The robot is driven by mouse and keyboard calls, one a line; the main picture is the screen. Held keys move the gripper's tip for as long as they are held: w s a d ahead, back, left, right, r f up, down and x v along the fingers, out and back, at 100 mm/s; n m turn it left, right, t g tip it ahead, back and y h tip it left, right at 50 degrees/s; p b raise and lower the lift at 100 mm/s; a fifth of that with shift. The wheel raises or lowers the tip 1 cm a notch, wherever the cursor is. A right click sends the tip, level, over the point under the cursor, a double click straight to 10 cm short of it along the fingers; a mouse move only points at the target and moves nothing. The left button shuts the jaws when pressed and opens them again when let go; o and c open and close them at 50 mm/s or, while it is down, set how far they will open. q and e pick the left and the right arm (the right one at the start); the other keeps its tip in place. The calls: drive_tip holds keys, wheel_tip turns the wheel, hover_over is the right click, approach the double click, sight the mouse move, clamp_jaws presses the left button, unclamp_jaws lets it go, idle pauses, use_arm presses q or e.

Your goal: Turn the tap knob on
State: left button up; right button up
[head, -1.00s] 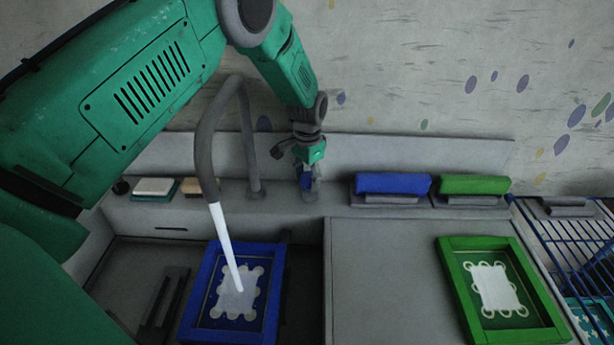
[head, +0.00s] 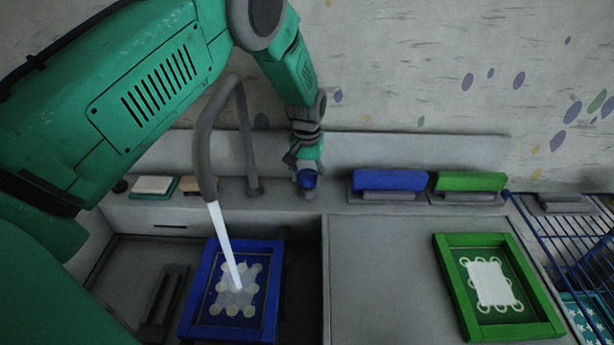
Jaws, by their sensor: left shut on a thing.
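The tap knob (head: 307,180) is blue and stands on the ledge behind the sink, right of the tap's foot. My left gripper (head: 306,168) reaches down from above and is shut on the knob; its fingers partly hide it. The grey tap (head: 206,140) arches over the sink, and a white stream of water (head: 224,245) runs from its mouth. The stream falls onto the blue-framed screen (head: 191,304), which lies in the sink. My right gripper is not in view.
A green-framed screen (head: 549,306) lies on the counter (head: 380,280) right of the sink. Blue (head: 390,181) and green (head: 470,182) blocks sit on the ledge. A blue wire rack (head: 545,230) stands at the right. The counter's middle is clear.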

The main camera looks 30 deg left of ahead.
sight(307, 174)
use_arm(q)
drive_tip(key=shift+w+r, duration=0.25)
drive_tip(key=shift+w, duration=0.1)
drive_tip(key=o, duration=1.2)
drive_tip(key=shift+c, duration=0.2)
drive_tip(key=shift+f, duration=0.2)
drive_tip(key=shift+a, duration=0.1)
wheel_tip(307, 174, up, 12)
drive_tip(key=shift+f, duration=0.1)
drive_tip(key=shift+f, duration=0.1)
